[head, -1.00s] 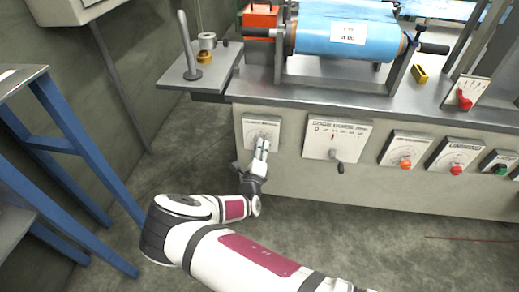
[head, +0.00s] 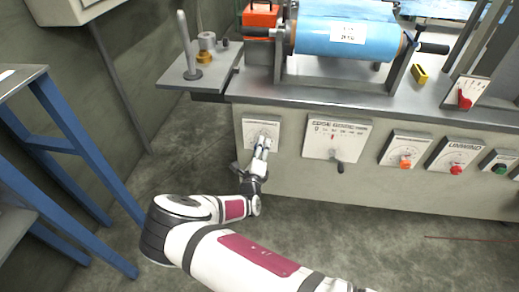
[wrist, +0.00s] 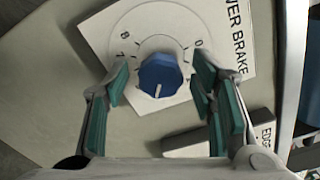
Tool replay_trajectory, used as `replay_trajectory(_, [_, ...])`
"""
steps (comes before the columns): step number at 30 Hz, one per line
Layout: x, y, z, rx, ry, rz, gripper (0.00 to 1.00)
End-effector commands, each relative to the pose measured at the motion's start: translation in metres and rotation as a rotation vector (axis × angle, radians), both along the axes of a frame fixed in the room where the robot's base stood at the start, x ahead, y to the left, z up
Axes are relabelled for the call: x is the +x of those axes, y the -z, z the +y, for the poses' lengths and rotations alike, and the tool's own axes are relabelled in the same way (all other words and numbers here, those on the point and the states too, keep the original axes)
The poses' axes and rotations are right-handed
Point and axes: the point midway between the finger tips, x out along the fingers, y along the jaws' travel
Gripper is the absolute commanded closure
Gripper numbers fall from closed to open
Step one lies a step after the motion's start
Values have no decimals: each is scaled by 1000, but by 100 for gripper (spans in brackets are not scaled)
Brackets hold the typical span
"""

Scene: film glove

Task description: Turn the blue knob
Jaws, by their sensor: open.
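The blue knob (wrist: 160,75) sits on a white dial plate with numbers (wrist: 120,22) in the wrist view. A white pointer mark shows on the knob's lower side. My gripper (wrist: 163,78) is open, with one finger on each side of the knob; a gap shows between the knob and each finger. In the head view my gripper (head: 262,143) is in front of the leftmost dial plate (head: 261,126) on the machine's front panel. It hides the knob there.
To the right on the panel are a dial plate with a dark lever (head: 340,167), an orange knob (head: 405,164) and a red knob (head: 456,169). A metal shelf (head: 205,80) juts out above left. A blue frame (head: 75,140) stands at left.

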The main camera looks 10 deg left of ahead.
Motion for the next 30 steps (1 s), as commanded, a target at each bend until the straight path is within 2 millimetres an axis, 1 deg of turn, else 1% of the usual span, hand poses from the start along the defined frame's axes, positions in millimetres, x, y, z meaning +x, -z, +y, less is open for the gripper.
replay_trajectory(5, [-7,0,1,0,-1,0,49])
replay_trajectory(8, [-21,0,2,-1,-2,1,49])
replay_trajectory(15, [-70,0,4,-1,-3,1,49])
replay_trajectory(21, [-103,0,4,-1,-1,1,49])
replay_trajectory(25, [-115,1,4,0,0,1,49])
replay_trajectory(30, [-120,0,4,0,0,0,49])
